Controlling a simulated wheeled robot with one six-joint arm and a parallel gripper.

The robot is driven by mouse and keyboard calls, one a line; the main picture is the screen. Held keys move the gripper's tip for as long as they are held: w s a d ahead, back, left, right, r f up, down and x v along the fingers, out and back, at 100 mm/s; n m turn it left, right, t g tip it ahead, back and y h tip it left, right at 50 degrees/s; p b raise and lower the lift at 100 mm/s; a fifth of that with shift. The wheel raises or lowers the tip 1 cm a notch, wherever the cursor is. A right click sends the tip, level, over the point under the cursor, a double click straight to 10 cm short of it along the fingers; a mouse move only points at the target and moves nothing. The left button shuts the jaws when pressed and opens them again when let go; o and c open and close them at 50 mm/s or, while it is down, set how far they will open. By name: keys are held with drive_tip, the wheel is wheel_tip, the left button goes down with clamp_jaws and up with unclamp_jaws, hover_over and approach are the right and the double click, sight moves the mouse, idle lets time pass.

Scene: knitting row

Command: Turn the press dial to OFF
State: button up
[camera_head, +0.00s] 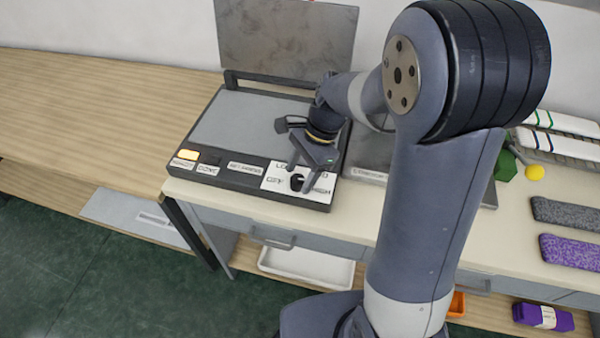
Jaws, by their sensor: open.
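The press (250,122) sits on the table with its lid raised at the back. Its front panel carries a lit yellow button, a dark button and labels. The black dial (297,181) is at the panel's right end on a white plate marked OFF at left and HIGH at right; lettering above it is partly covered. Which mark the dial points to is too small to tell. My gripper (302,174) is open, pointing down, with its fingers spread about the dial. Whether a finger touches the dial I cannot tell.
The lit button (188,155) is at the panel's left. Right of my arm lie a green item (505,165), a yellow ball (534,173), a grey knit piece (565,214) and a purple one (570,251). The wooden table (90,105) at left is clear.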

drive_tip(key=shift+s+a+f, duration=0.1)
drive_tip(key=shift+f, duration=0.15)
drive_tip(key=shift+c, duration=0.5)
drive_tip(key=c, duration=0.9)
drive_tip(key=shift+o, duration=0.2)
